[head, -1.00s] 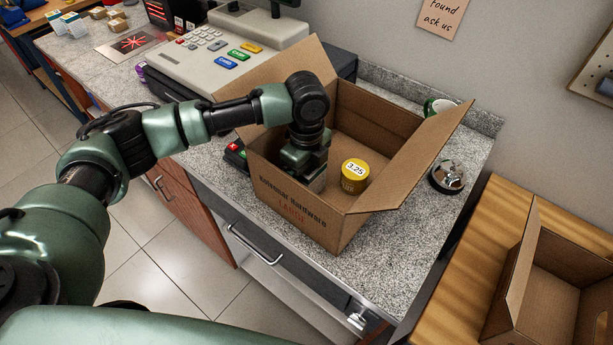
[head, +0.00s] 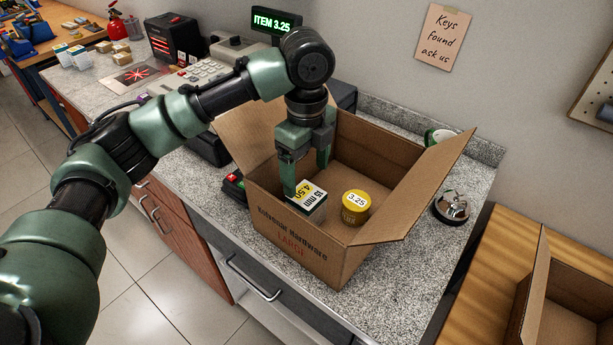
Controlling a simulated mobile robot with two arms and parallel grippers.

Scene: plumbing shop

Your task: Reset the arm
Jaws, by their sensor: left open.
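My left gripper (head: 307,172) is open, pointing down over the left part of the open cardboard box (head: 300,245). Its fingers are just behind and above a small box labelled 15 mm and 4.50 (head: 308,203) that lies in the cardboard box. I cannot tell whether a fingertip touches it. A yellow tin labelled 3.25 (head: 355,207) stands inside to the right, apart from the gripper. My left arm reaches in from the left, bent above the counter. My right gripper is not in view.
The cardboard box stands on a speckled counter (head: 400,270) with its flaps open. A cash register (head: 200,80) with a display (head: 275,24) is behind my arm. A service bell (head: 450,206) and a green-rimmed mug (head: 440,136) stand right of the box. Another carton (head: 575,290) is at the lower right.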

